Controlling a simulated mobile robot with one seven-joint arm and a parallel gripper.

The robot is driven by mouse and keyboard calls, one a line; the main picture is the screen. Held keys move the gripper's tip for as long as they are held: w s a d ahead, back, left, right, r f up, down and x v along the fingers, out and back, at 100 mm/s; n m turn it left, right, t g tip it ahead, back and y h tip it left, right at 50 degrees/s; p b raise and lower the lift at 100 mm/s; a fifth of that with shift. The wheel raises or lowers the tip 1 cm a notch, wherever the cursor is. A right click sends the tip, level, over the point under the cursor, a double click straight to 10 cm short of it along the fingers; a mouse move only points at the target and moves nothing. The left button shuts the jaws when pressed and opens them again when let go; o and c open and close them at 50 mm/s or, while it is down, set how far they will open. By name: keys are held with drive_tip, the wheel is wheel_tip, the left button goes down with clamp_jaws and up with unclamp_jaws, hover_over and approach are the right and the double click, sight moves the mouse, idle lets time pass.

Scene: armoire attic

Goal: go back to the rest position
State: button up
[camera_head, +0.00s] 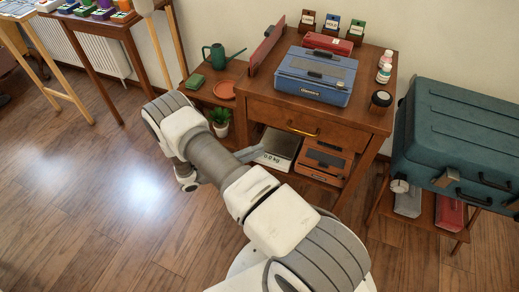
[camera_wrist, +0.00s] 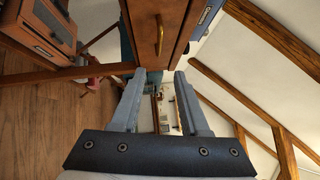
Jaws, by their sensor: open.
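My gripper (camera_wrist: 160,72) is open in the wrist view, with its two grey fingers apart and nothing between them. Beyond the gap are a pale wall and small distant items too small to tell. In the head view my arm reaches out to the front of the wooden cabinet, and most of my gripper is hidden behind the arm. The cabinet's drawer (camera_head: 283,118) is shut. Its brass handle (camera_wrist: 159,35) shows just above the fingers in the wrist view.
A blue case (camera_head: 316,76) and a red box (camera_head: 328,43) sit on the cabinet. A scale (camera_head: 278,148) and an orange box (camera_head: 325,158) stand on its lower shelf. A potted plant (camera_head: 220,121) is left, a teal suitcase (camera_head: 460,135) right. Floor at left is clear.

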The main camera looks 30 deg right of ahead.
idle(0.3)
drive_tip(key=s+a+r+m+g+y, duration=0.1)
drive_tip(key=s+r+m+g+y, duration=0.1)
drive_tip(key=r+m+y, duration=0.55)
drive_tip(key=s+r+m+g+y, duration=0.1)
drive_tip(key=s+r+m+y, duration=0.2)
drive_tip(key=r+m, duration=0.85)
drive_tip(key=s+a+r+m+t+y, duration=0.5)
drive_tip(key=s+r+m, duration=0.1)
drive_tip(key=r+m, duration=0.15)
drive_tip(key=s+a+r+m+t+y, duration=0.4)
drive_tip(key=s+r+m+t, duration=0.25)
drive_tip(key=r, duration=0.25)
wheel_tip(320, 180, up, 18)
drive_tip(key=g+p, duration=0.1)
drive_tip(key=p, duration=1.6)
drive_tip(key=shift+s+f, duration=0.15)
drive_tip(key=shift+a, duration=0.25)
